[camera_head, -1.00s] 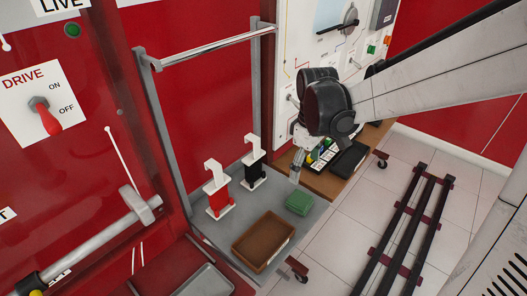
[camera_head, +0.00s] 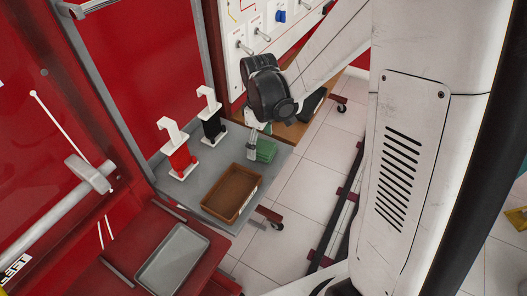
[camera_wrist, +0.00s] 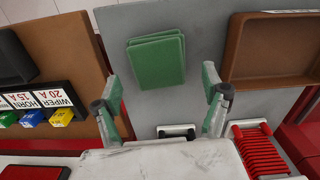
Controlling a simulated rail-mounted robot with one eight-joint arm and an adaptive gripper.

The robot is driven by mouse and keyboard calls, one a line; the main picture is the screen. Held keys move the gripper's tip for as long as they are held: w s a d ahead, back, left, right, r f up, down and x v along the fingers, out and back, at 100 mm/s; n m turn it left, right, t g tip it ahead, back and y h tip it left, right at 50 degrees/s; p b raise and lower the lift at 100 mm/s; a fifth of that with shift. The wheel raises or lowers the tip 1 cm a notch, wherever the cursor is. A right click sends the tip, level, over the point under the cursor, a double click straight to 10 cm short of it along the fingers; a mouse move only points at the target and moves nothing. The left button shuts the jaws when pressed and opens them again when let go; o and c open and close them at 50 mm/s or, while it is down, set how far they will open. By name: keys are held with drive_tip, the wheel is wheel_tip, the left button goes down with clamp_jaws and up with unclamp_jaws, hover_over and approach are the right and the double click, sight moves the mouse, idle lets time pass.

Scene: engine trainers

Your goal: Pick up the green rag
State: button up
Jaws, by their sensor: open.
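The green rag (camera_wrist: 157,62) is a folded stack lying flat on a grey shelf. In the wrist view it lies ahead of and between the two fingers, apart from both. In the head view the rag (camera_head: 266,151) shows at the shelf's back right, partly hidden by my gripper (camera_head: 254,143). My gripper (camera_wrist: 161,98) is open and empty, its green-padded fingers spread on either side of the rag's line. The height of the fingertips above the shelf is hard to tell.
A brown tray (camera_head: 231,193) stands near the rag on the grey shelf (camera_head: 207,166). A red holder (camera_head: 179,160) and a black holder (camera_head: 212,128) stand at the shelf's left. Labelled fuses (camera_wrist: 40,110) sit on the neighbouring brown shelf (camera_wrist: 65,48).

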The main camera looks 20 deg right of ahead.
wheel_tip(320, 180, down, 2)
drive_tip(key=shift+f, duration=0.15)
drive_tip(key=c, duration=1.2)
drive_tip(key=shift+r, duration=0.55)
drive_tip(key=r, duration=0.2)
drive_tip(key=s+r+p, duration=0.1)
drive_tip(key=shift+a+r, duration=0.1)
drive_tip(key=shift+r, duration=0.3)
drive_tip(key=s+a+r+p, duration=0.2)
drive_tip(key=s+r, duration=0.4)
drive_tip(key=s, duration=0.4)
drive_tip(key=shift+s, duration=0.2)
